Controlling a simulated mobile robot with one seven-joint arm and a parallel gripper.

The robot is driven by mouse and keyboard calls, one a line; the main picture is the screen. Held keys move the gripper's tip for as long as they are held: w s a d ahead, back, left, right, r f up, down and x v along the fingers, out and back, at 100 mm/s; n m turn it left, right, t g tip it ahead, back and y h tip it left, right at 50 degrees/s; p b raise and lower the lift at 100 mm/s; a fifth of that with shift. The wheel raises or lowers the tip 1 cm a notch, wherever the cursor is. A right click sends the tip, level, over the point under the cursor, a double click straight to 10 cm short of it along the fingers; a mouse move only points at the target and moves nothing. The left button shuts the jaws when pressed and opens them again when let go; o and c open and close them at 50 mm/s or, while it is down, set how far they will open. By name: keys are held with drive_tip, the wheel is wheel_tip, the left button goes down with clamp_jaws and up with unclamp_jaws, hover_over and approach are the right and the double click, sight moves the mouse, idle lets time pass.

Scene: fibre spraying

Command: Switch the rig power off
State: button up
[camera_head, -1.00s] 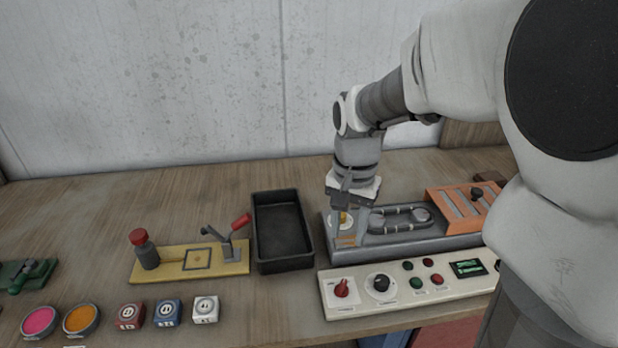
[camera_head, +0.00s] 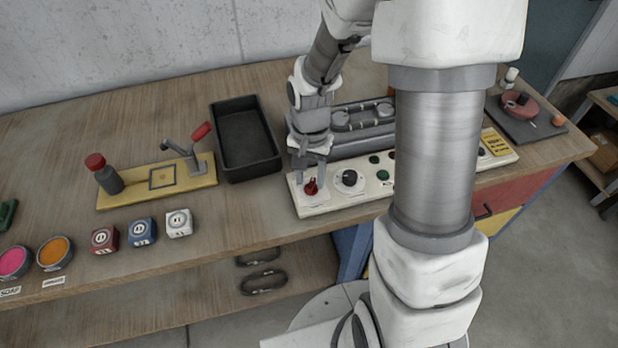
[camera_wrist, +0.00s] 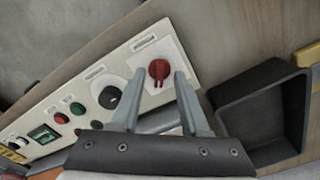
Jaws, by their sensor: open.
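The control panel (camera_head: 312,208) is a long pale box along the front of the bench, partly hidden behind my arm in the head view. At its left end is a red rotary switch (camera_head: 311,188) on a white plate. My gripper (camera_head: 311,177) is open and points down just above this switch. In the wrist view, the red switch (camera_wrist: 159,69) shows between the two spread fingers of my gripper (camera_wrist: 157,76). I cannot tell whether the fingers touch it. A black knob (camera_wrist: 109,97) sits beside it, then red and green buttons and a small green display (camera_wrist: 44,134).
A black tray (camera_head: 246,143) stands left of my gripper. A grey rig (camera_head: 351,143) lies behind the panel.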

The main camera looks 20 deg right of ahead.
drive_tip(key=shift+f, duration=1)
clamp_jaws()
